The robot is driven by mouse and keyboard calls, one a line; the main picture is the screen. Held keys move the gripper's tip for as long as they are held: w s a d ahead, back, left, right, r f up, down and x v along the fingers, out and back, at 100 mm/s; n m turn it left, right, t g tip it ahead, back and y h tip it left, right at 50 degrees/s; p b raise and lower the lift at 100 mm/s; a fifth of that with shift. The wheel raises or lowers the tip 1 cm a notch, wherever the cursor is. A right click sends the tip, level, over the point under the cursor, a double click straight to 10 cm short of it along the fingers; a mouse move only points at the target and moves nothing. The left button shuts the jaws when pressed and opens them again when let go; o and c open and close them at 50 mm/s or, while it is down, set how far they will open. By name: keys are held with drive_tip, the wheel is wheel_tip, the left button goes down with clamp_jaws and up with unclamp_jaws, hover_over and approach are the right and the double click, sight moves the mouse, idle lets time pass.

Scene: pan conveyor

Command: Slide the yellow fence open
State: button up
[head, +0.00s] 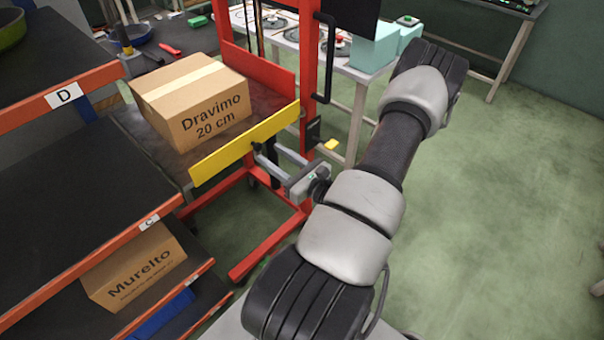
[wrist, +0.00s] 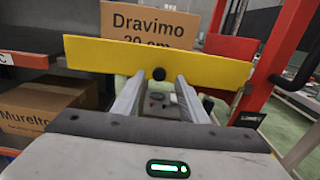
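The yellow fence (head: 245,146) is a flat bar along the front edge of a dark platform on a red lifter. It spans the wrist view (wrist: 205,68) and has a round black knob (wrist: 158,74) on its near face. My gripper (head: 271,157) is at the fence's right part in the head view. In the wrist view my gripper (wrist: 158,86) has its fingers apart, one on each side of the knob, with a visible gap to it on both sides. Whether the fingertips touch the fence is unclear.
A "Dravimo 20 cm" box (head: 190,100) stands on the platform behind the fence. An orange-edged shelf (head: 60,185) is at left, with a "Murelto" box (head: 133,265) on a lower level. The lifter's red mast (head: 308,75) rises at right. Green floor (head: 480,200) is clear at right.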

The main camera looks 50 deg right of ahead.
drive_tip(key=s, duration=1.2)
drive_tip(key=shift+a, duration=0.25)
